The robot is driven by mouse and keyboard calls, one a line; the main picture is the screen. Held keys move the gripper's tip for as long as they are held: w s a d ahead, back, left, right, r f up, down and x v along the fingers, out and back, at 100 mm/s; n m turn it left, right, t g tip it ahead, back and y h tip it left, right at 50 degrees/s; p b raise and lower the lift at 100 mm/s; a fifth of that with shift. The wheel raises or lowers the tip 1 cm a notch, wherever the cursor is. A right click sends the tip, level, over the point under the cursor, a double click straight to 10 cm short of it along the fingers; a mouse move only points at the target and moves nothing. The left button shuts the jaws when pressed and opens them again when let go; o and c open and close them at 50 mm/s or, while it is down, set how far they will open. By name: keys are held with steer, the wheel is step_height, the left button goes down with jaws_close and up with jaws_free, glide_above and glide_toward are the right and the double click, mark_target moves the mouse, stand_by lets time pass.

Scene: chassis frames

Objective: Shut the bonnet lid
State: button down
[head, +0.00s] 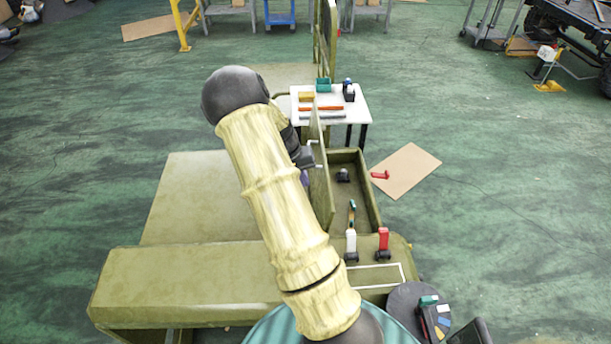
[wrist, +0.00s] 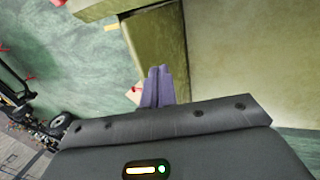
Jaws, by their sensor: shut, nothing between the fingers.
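The bonnet lid (head: 319,180) is an olive panel standing nearly upright along the left side of an open compartment (head: 367,190). Two white handle-like bars show on its upper left side. My gripper (head: 305,177) is at the left face of the lid, partly hidden behind my pale yellow arm. In the wrist view my purple fingers (wrist: 158,86) are together and empty, in front of the lower end of an olive panel (wrist: 160,48), probably the lid. I cannot tell whether they touch it.
Inside the compartment are small dark fittings, and a white-and-black lever (head: 351,243) and a red lever (head: 383,240) stand at its near end. A red handle (head: 380,175) juts out at the right. A white table (head: 357,107) with tools stands behind. A flat olive panel (head: 185,200) lies left.

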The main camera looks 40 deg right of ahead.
steer(key=p, duration=0.2)
glide_toward(328, 202)
step_height(328, 202, down, 4)
steer(key=w+a, duration=0.1)
steer(key=a, duration=0.1)
steer(key=d, duration=0.1)
steer(key=s+d+p, duration=0.1)
steer(key=d, duration=0.1)
steer(key=shift+s+f+p, duration=0.2)
steer(key=shift+f+p, duration=0.1)
steer(key=shift+f, duration=0.05)
steer(key=shift+d, duration=0.1)
